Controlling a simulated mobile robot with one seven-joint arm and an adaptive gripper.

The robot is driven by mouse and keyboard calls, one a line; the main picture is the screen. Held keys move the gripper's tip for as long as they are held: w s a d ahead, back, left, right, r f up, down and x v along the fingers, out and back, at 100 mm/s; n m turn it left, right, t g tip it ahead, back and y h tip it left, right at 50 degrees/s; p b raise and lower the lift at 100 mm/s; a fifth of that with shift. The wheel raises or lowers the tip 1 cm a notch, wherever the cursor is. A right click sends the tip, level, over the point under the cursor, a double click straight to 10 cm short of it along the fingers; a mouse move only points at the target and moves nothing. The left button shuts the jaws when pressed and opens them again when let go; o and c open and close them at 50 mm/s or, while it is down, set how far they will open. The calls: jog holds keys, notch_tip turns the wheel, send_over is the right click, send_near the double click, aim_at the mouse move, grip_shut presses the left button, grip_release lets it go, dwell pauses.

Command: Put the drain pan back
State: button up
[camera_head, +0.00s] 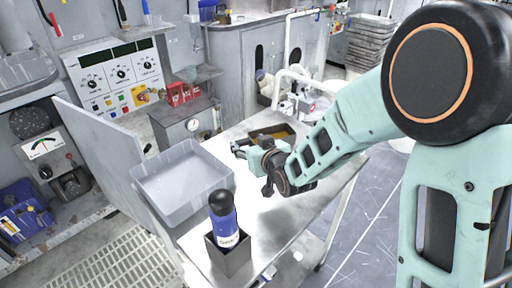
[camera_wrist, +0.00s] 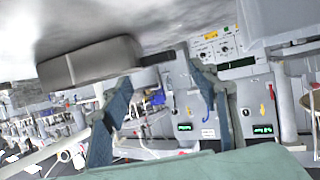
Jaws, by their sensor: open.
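A wide, shallow grey rectangular pan (camera_head: 160,202), which looks like the drain pan, sits at the left end of the light worktable (camera_head: 265,218). It looks upright and empty. My gripper (camera_head: 237,149) is above the table, just right of the pan's far right corner, with its fingers toward the left. In the wrist view my gripper (camera_wrist: 160,68) shows two blue-grey fingers spread apart. A grey block-like shape (camera_wrist: 95,62) lies across the view near the fingertips. I cannot tell what it is or whether it touches them.
A blue bottle with a black cap (camera_head: 222,222) stands in a dark square holder (camera_head: 231,262) at the table's front. A dark tray with brownish contents (camera_head: 283,129) lies behind my gripper. A grey upright panel (camera_head: 98,150) borders the left side.

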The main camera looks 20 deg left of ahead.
jog(key=v, duration=0.6)
jog(key=shift+s+d+r, duration=0.1)
jog(key=shift+s+d, duration=0.05)
jog(key=shift+s, duration=0.05)
